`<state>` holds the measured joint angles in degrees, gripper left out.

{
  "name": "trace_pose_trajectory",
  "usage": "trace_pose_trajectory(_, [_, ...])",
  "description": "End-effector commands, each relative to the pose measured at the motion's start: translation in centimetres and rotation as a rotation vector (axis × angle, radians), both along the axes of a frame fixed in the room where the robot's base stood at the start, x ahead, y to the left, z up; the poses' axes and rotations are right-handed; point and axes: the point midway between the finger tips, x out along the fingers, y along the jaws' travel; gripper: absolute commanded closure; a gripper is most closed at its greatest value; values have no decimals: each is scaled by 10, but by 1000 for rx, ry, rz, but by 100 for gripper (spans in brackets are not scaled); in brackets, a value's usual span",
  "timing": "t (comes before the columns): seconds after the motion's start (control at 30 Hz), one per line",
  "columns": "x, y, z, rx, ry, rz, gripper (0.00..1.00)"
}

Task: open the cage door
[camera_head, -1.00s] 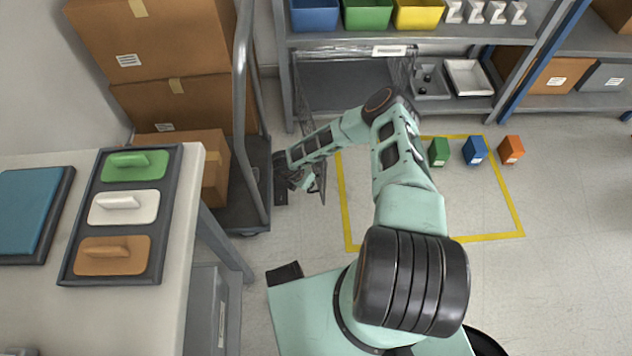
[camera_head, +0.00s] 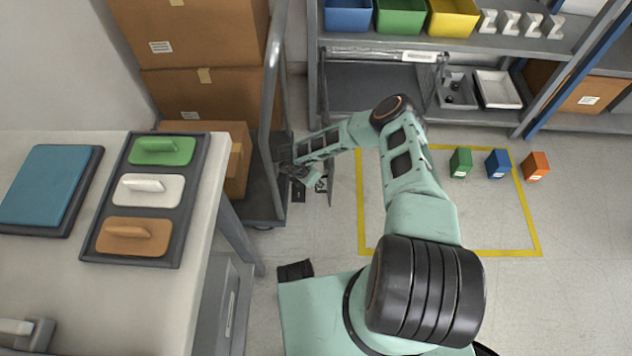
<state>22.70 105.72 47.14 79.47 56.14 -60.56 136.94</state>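The cage appears to be the dark, wire-sided bay (camera_head: 372,88) on the lower shelf, under a white label. A thin dark mesh panel (camera_head: 436,82) stands at its right side. I cannot tell for sure which panel is the door. My arm reaches left and its gripper (camera_head: 308,178) is low, beside the cart and in front of the bay's left side. A thin, dark upright edge (camera_head: 331,185) shows just right of the gripper; I cannot tell if they touch. The fingers are small and partly hidden, so their opening is unclear.
A cart (camera_head: 272,130) with stacked cardboard boxes (camera_head: 205,100) stands close left of the gripper. A table (camera_head: 205,215) is at the left.

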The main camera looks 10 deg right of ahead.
Motion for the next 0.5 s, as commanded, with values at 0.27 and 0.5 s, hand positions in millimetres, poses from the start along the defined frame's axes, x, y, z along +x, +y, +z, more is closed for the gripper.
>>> trace_pose_trajectory(0.27, [-2,1,-1,1,4,0,74])
trace_pose_trajectory(0.5, [-1,1,17,1,1,1,74])
